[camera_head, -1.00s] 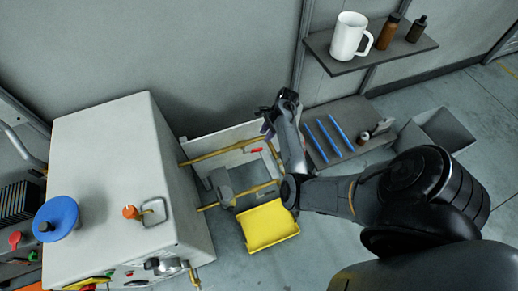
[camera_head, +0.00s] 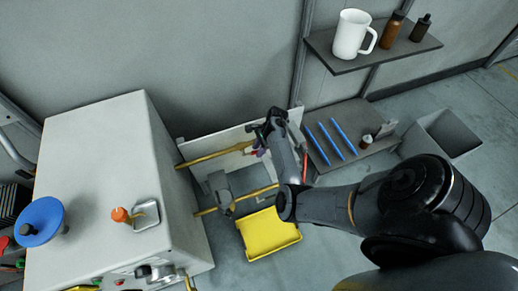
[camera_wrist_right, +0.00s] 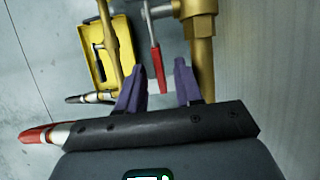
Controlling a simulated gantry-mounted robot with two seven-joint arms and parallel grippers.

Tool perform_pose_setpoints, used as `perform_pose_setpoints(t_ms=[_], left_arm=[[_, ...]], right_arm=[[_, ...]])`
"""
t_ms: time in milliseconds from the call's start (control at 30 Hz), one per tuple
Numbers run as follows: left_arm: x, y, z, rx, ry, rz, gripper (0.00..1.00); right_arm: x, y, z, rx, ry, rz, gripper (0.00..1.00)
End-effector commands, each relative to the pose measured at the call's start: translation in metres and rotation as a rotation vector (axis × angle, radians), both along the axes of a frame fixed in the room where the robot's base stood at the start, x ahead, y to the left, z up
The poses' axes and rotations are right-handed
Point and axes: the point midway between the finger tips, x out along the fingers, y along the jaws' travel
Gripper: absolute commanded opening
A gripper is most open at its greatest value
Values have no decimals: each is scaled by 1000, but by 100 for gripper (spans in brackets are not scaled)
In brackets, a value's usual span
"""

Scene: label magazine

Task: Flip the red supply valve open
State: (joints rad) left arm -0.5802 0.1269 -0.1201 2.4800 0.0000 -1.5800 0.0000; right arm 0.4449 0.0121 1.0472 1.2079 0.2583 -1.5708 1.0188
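The red supply valve's handle (camera_wrist_right: 155,65) shows in the right wrist view as a thin red lever beside a brass fitting (camera_wrist_right: 200,30). My right gripper (camera_wrist_right: 159,82) has two purple fingers standing apart. The lever's near end lies between the fingertips in that picture, with gaps on both sides; I cannot tell if they are at the same depth. In the head view my right gripper (camera_head: 258,148) is in front of the white panel (camera_head: 215,145) with brass pipes, and mostly hides the red handle. My left gripper is not in view.
A yellow bin (camera_head: 270,234) stands below the panel. A large white cabinet (camera_head: 95,170) with a blue disc (camera_head: 40,220) and an orange knob (camera_head: 120,214) is at left. A dark shelf (camera_head: 350,155) with blue strips is at right, under a shelf with a white mug (camera_head: 352,36).

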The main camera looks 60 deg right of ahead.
Motion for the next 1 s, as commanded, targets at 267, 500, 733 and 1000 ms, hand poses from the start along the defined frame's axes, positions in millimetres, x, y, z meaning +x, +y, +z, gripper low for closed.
perform_pose_setpoints(t_ms=[267, 500, 733, 1000], left_arm=[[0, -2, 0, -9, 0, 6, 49], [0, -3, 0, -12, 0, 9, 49], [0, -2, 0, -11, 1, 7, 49], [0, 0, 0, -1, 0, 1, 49]], right_arm=[[0, 0, 0, 0, 0, 0, 3], [0, 0, 0, 0, 0, 0, 0], [0, 0, 0, 0, 0, 0, 0], [0, 0, 0, 0, 0, 0, 0]])
